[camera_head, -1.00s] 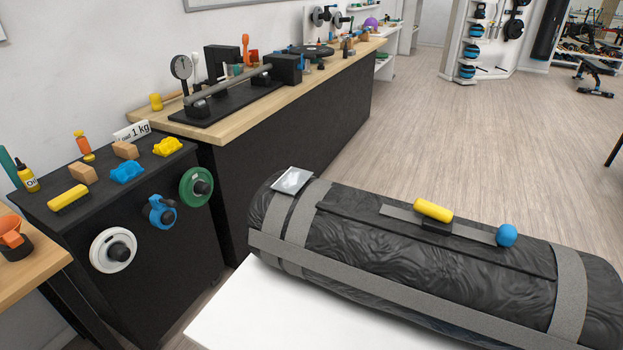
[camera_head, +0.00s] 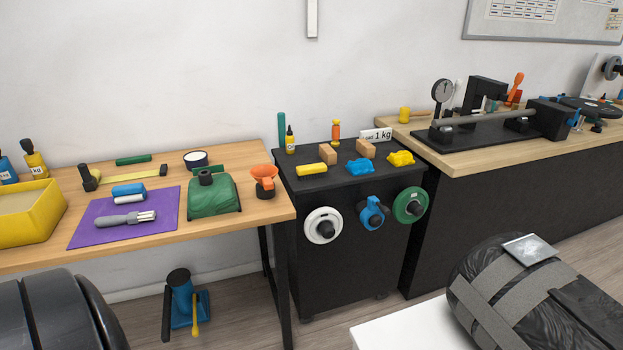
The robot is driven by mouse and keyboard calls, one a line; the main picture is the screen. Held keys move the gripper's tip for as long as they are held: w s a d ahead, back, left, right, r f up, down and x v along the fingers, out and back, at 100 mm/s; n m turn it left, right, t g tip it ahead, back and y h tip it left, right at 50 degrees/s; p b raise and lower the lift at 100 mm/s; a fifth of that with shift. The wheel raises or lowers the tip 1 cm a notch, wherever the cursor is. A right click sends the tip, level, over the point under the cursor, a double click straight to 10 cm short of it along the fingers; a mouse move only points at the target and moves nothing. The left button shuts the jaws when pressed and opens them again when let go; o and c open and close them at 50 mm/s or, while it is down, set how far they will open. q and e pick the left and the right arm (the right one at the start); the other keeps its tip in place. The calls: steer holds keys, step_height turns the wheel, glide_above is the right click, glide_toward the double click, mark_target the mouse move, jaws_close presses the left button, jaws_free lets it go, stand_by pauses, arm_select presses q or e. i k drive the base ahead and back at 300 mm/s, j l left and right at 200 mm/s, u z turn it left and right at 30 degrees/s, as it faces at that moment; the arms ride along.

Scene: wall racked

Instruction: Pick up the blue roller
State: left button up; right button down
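A small blue roller-like piece (camera_head: 128,189) lies on the purple mat (camera_head: 88,228) on the wooden table at the left. A white piece (camera_head: 130,199) lies right against its near side; I cannot tell whether the two are joined. A grey handled tool (camera_head: 118,221) lies just in front of them on the mat. Neither of my grippers is in view.
A black cabinet (camera_head: 345,270) stands to the right. A strapped dark roll (camera_head: 490,290) lies lower right.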

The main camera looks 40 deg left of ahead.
mark_target(134, 193)
steer(key=u, duration=2.5)
